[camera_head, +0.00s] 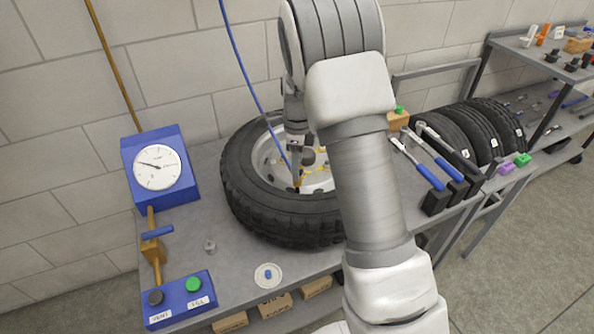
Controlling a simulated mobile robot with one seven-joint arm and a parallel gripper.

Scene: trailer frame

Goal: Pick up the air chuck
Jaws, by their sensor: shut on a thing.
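A black tire (260,205) with a silver wheel rim (266,160) lies flat on the grey bench. My gripper (296,166) points down over the rim and is shut on the air chuck (298,182), a small brass-coloured piece. The blue air hose (244,72) runs down from above to the gripper. My arm hides the right part of the wheel and much of the grip. I cannot tell whether the chuck touches the rim.
A blue gauge box (160,167) stands at left, with a brass valve (154,250) below it. A blue box with two buttons (179,299) sits at the front. Torque wrenches (428,160) and upright tires (482,130) are at right.

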